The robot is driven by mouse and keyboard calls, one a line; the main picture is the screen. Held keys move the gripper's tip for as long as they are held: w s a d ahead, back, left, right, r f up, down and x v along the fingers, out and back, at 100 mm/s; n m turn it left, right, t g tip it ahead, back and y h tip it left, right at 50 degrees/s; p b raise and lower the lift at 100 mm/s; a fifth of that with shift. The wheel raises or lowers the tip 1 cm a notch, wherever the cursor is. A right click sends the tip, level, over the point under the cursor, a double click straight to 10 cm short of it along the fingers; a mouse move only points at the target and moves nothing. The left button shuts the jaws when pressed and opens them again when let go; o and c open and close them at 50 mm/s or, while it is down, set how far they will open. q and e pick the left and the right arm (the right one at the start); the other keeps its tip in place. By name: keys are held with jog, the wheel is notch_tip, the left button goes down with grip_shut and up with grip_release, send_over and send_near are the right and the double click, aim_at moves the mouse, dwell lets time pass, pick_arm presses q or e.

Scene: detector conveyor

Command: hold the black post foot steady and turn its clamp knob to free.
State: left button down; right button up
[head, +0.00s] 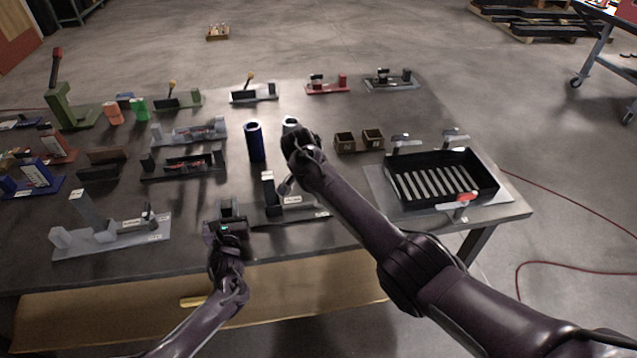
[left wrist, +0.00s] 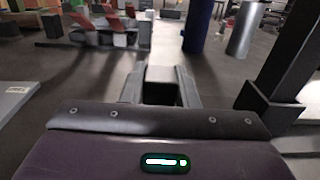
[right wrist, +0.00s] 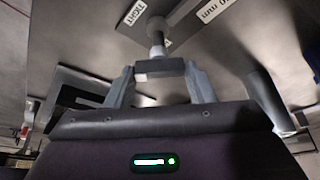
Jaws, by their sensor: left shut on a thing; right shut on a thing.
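The black post foot (head: 268,188) stands near the table's front edge, its upright post clear of both hands. The post also shows at the right of the left wrist view (left wrist: 290,55). My left gripper (head: 228,208) is shut on a dark block (left wrist: 162,84) at the foot's left end. My right gripper reaches over from the right; its fingertips are hidden behind the hand in the head view. In the right wrist view it (right wrist: 160,80) is shut on the dark bar of the clamp knob (right wrist: 158,68), beside a "TIGHT" label. The clamp itself is mostly hidden.
A light grey fixture (head: 110,235) stands left of my left gripper. A black ribbed tray (head: 440,180) is at the right. A blue cylinder (head: 254,142) and small brown bins (head: 345,143) stand behind. Several other fixtures fill the table's back and left.

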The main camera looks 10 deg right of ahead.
jog(key=shift+n, duration=0.3)
jog(key=n+y, duration=0.1)
jog(key=n, duration=0.2)
jog(key=shift+d+n+t+y, duration=0.1)
jog(key=shift+n+t+y, duration=0.2)
jog(key=shift+t, duration=0.1)
jog(key=shift+s+d+n+y, duration=0.1)
jog(key=shift+n+y, duration=0.7)
jog(key=shift+n, duration=1.5)
jog(key=o, duration=1)
jog(key=shift+t, duration=0.3)
